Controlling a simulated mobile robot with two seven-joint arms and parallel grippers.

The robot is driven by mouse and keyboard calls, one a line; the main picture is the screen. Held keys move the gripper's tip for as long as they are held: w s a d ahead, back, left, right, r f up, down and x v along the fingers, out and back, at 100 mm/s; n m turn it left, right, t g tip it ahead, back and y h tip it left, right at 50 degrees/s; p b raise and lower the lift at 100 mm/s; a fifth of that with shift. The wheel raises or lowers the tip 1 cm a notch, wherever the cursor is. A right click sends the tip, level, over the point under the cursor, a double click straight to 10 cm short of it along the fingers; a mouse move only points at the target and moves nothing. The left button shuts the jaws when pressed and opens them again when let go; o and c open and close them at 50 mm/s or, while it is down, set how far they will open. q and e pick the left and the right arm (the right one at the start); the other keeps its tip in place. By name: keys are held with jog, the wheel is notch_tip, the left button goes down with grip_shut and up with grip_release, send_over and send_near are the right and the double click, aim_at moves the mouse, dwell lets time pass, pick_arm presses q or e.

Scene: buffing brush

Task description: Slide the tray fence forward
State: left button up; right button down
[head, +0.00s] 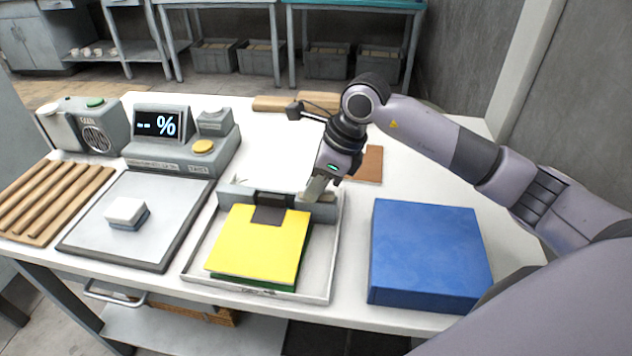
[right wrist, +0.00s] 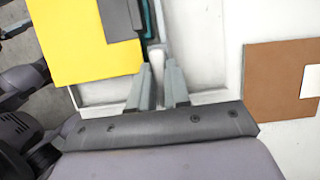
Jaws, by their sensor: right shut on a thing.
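The shallow white tray (head: 322,262) lies on the table. The grey tray fence (head: 236,194) stands across its back part, with a dark clip at its middle. A yellow sheet (head: 258,244) lies in the tray on a green one, in front of the fence. My right gripper (head: 317,188) is at the fence's right end, shut on it. In the right wrist view its two fingers (right wrist: 162,90) stand on either side of a pale part between them; the exact contact is hard to see. My left gripper is not in view.
A blue block (head: 428,250) stands right of the tray. A dark-edged pad (head: 170,240) with a white-and-blue block (head: 126,212) lies left of it. A brown sheet (head: 367,163) lies behind my gripper.

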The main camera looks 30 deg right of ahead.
jog(key=c, duration=1.1)
grip_release()
jog(key=shift+r, duration=0.15)
jog(key=v, duration=0.7)
jog(key=shift+s, duration=0.1)
